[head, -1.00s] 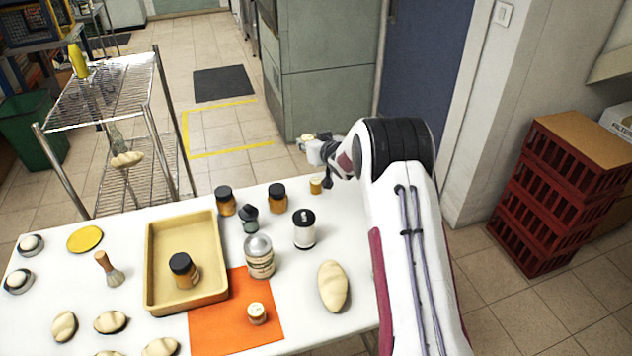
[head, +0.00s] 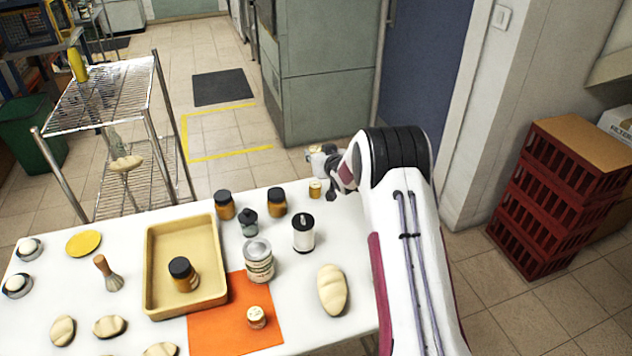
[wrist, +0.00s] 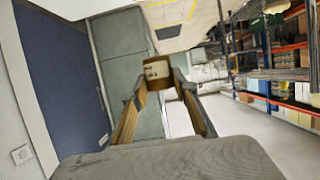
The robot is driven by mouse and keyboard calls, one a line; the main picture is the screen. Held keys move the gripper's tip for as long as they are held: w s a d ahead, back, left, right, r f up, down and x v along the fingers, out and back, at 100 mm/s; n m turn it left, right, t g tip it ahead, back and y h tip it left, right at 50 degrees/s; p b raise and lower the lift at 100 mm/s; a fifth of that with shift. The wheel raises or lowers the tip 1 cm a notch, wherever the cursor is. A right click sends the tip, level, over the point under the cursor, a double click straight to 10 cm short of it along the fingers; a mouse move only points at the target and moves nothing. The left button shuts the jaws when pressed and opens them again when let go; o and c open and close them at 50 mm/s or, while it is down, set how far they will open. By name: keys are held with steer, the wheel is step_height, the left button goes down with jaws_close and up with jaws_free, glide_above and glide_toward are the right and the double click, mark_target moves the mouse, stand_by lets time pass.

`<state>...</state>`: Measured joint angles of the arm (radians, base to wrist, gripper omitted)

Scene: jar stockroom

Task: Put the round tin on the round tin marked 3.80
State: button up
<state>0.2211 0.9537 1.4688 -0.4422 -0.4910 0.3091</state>
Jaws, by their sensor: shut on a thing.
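My gripper (wrist: 158,82) is shut on a small tan round tin (wrist: 157,68), seen between its fingertips in the wrist view. Another small round tin (head: 256,317) with a pale top stands on the orange mat (head: 205,335). The price markings are too small to read, so I cannot tell which tin is marked 3.80.
A tan tray (head: 152,265) holds another jar. A bread-like loaf (head: 332,290) lies near the right edge. A wire rack (head: 105,95) stands behind.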

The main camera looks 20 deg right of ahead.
steer(key=shift+f, duration=2.8)
steer(key=shift+f, duration=0.1)
steer(key=shift+f, duration=1.75)
steer(key=shift+f, duration=0.15)
steer(key=o, duration=1.1)
steer(key=shift+s, duration=0.1)
steer(key=shift+s+r, duration=0.35)
steer(key=v, duration=1.1)
